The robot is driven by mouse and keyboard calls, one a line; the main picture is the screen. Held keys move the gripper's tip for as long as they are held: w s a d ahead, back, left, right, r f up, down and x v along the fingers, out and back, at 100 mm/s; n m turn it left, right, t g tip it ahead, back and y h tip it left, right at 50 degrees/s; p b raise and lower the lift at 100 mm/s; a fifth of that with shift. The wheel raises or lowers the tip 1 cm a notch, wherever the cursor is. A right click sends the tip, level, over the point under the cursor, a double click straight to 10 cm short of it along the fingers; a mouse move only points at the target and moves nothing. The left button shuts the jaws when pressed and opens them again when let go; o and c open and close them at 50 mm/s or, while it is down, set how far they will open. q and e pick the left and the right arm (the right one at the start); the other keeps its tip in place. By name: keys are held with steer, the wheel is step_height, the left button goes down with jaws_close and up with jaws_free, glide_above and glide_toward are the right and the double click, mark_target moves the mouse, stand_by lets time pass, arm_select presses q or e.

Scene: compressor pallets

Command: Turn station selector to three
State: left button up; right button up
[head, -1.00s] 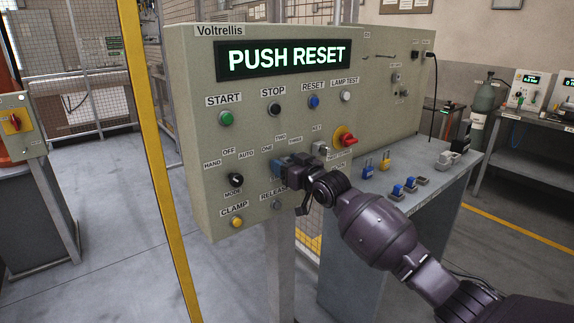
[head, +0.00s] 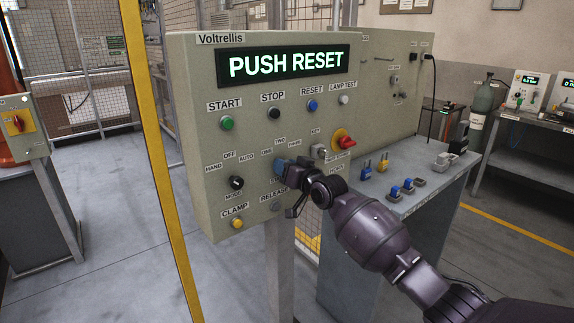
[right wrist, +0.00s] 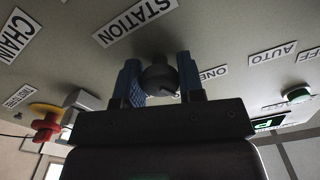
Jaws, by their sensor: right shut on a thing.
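The station selector (right wrist: 158,79) is a dark round knob on the beige Voltrellis panel (head: 205,130), under the STATION label (right wrist: 135,20) in the right wrist view. My right gripper (right wrist: 160,80) is shut on it, with one blue finger on each side. In the head view my right gripper (head: 281,168) hides the knob, below the ONE, TWO and THREE labels (head: 280,141). I cannot tell for certain which number the knob points at. The display (head: 286,65) reads PUSH RESET. My left gripper is not in view.
The black MODE knob (head: 236,183) is to the left and the key switch (head: 319,151) to the right. The red-and-yellow rotary switch (head: 344,141) is farther right. A grey bench (head: 432,187) with blue and yellow padlocks stands behind my right arm.

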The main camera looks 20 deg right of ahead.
steer(key=shift+r+m+p, duration=0.15)
steer(key=shift+m+p, duration=0.15)
steer(key=shift+m, duration=0.6)
steer(key=m, duration=0.2)
steer(key=shift+m+p, duration=0.4)
steer(key=m+p, duration=0.1)
steer(key=m, duration=0.2)
steer(key=shift+m, duration=0.3)
steer(key=m+p, duration=0.1)
steer(key=m, duration=0.2)
steer(key=shift+a, duration=0.1)
steer(key=shift+m, duration=0.8)
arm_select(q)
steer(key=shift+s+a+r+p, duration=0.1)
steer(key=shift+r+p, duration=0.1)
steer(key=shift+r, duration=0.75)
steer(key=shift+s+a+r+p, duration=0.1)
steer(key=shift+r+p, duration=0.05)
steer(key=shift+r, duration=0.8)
arm_select(e)
steer(key=shift+m, duration=0.7)
